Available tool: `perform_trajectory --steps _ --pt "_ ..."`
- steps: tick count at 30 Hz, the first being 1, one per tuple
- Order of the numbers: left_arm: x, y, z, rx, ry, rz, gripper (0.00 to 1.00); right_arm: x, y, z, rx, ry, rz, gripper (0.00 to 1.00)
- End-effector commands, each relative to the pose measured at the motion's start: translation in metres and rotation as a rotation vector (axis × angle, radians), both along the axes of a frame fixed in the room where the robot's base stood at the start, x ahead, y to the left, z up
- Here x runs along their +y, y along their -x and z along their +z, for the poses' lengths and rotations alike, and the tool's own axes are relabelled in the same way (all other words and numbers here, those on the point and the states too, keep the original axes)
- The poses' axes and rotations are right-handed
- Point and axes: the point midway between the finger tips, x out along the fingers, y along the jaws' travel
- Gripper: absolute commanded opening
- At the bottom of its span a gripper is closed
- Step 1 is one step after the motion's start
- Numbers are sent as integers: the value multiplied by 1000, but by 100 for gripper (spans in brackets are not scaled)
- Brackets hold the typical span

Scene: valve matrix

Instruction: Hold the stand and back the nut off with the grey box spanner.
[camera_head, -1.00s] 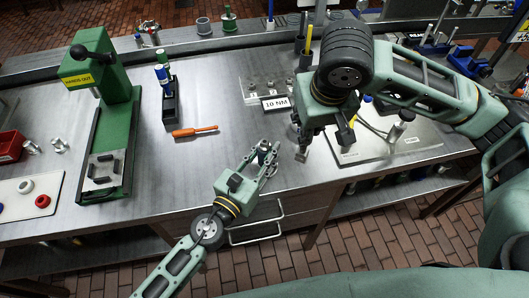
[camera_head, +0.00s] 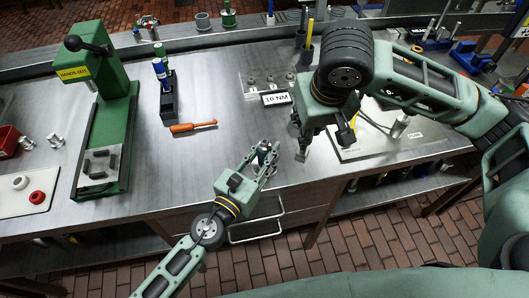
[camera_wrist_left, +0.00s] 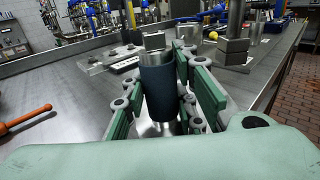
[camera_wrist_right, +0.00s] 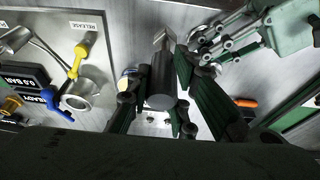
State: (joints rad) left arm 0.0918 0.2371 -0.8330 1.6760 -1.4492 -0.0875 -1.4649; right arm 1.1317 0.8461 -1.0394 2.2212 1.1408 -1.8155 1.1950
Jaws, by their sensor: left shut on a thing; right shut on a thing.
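My left gripper (camera_head: 267,158) is shut around an upright dark-sleeved piece with a steel top, which I take for the stand (camera_wrist_left: 158,88). My right gripper (camera_head: 303,140) is a little to the right, pointing down. It is shut on a dark grey cylinder with a squarish steel end, which I take for the grey box spanner (camera_wrist_right: 162,78). The steel end shows below the fingers, apart from the left gripper. I cannot make out the nut clearly.
A 10 NM sign (camera_head: 275,98) stands before a plate with several studs. An orange screwdriver (camera_head: 193,126), a black rack (camera_head: 168,107) and a green press (camera_head: 106,140) are to the left. The bench between is clear.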

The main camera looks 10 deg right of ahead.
Motion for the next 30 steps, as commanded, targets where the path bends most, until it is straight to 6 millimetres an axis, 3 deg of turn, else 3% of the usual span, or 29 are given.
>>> perform_trajectory --steps 17,20,30 --pt "0 0 -5 0 0 0 0 2 -2 -2 -2 -2 4 0" --pt "0 0 -5 0 0 0 0 12 -8 8 -2 -8 20 0" --pt "0 0 -5 0 0 0 0 70 -34 77 9 -8 117 0"
